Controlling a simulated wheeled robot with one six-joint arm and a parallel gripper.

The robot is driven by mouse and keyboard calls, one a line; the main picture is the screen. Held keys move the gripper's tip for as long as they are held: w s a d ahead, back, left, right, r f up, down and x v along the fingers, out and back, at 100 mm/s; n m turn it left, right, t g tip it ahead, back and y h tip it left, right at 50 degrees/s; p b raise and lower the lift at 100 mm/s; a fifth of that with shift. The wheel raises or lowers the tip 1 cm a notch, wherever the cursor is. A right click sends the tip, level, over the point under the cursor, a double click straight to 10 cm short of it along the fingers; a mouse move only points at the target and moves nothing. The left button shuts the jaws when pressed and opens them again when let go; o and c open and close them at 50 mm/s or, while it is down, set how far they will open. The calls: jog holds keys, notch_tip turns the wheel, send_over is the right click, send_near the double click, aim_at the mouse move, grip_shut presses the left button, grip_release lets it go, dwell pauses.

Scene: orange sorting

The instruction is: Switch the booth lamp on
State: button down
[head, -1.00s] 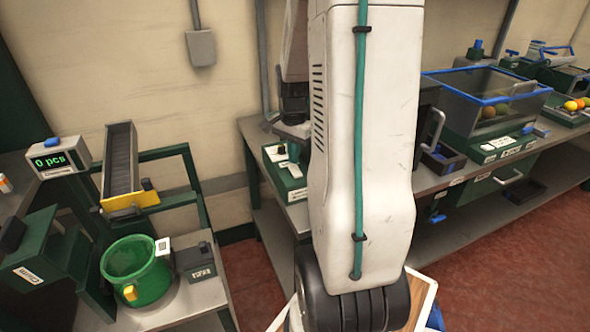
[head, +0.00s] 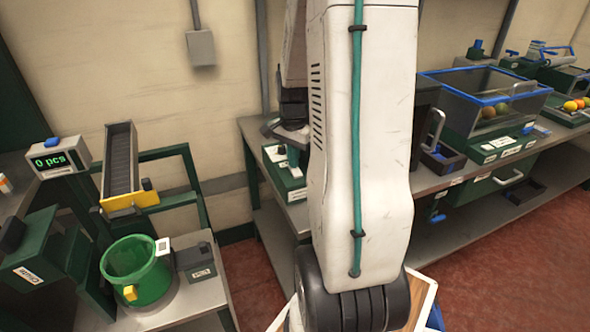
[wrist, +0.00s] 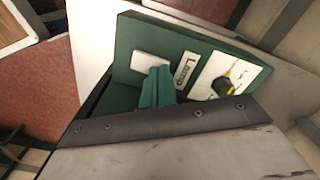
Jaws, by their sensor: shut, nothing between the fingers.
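The lamp control box is a green panel (wrist: 200,40) labelled "Lamp" in the wrist view. It carries a white switch plate (wrist: 147,60) to the left of the label and a white dial plate with a black and yellow knob (wrist: 223,85) to the right. In the head view the box (head: 291,184) stands on the back bench, partly hidden by my arm. My gripper (wrist: 160,70) is shut and empty, its green fingertips over the lower right edge of the switch plate. I cannot tell whether they touch it. The gripper (head: 293,156) is partly visible in the head view.
My arm hides the middle of the head view. A glass-walled bin with a blue rim (head: 480,73) holds fruit on the right bench. A green bucket (head: 137,270) and a "0 pcs" counter display (head: 50,162) stand at left. Red floor lies open between the benches.

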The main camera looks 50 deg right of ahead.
jog(key=shift+f, duration=0.25)
jog(key=shift+r, duration=3.5)
jog(key=shift+a, duration=0.1)
jog(key=a+r+n, duration=0.4)
jog(key=a, duration=0.4)
jog(key=a+r+n, duration=0.3)
jog(key=a, duration=0.5)
jog(key=s+a+r+n+t, duration=0.1)
jog(key=s+a+r+n, duration=0.2)
jog(key=s+a+n, duration=0.8)
jog(key=s+a, duration=0.1)
jog(key=a, duration=0.2)
jog(key=shift+s, duration=0.35)
